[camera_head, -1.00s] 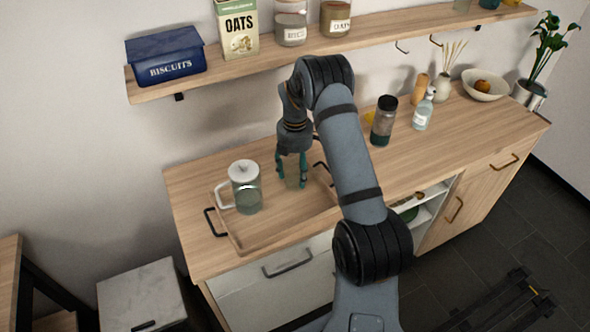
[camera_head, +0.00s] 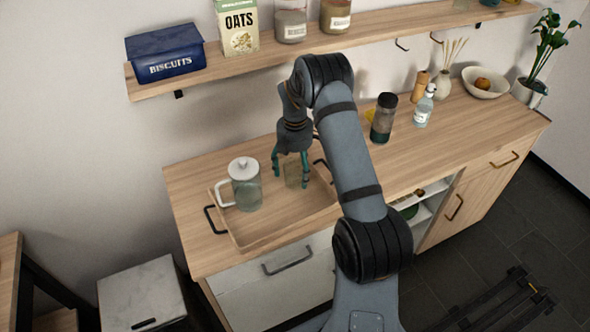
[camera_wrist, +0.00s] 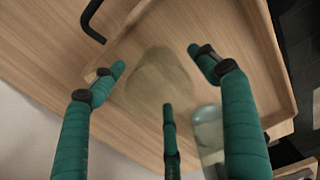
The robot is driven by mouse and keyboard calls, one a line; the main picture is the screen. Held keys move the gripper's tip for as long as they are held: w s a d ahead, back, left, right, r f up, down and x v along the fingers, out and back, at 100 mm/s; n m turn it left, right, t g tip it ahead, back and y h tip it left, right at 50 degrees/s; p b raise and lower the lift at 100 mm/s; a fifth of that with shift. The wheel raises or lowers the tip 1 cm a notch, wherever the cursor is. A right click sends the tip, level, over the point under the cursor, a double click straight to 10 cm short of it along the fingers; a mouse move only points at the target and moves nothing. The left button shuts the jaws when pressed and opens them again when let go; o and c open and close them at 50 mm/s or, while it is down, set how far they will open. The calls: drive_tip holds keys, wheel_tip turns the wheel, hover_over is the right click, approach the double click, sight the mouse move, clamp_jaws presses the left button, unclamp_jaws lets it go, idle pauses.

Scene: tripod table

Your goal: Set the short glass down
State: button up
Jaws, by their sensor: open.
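The short glass (camera_head: 292,176) is clear and stands in the wooden tray (camera_head: 262,238), near the tray's back right. In the wrist view the glass (camera_wrist: 160,80) shows as a faint see-through shape between my fingers. My gripper (camera_head: 290,184) is over the glass, with its green fingers spread open around it. The wrist view shows the open gripper (camera_wrist: 157,72) with its fingertips apart from one another. Whether any finger still touches the glass is hard to tell.
A lidded glass pitcher (camera_head: 245,187) stands in the tray left of the glass. A dark-lidded bottle (camera_head: 383,120) and a soap dispenser (camera_head: 424,108) stand on the counter to the right. A shelf (camera_head: 290,58) with jars hangs above. The tray's front is clear.

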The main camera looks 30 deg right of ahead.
wheel_tip(320, 180, up, 12)
drive_tip(key=b, duration=0.1)
drive_tip(key=shift+r, duration=0.2)
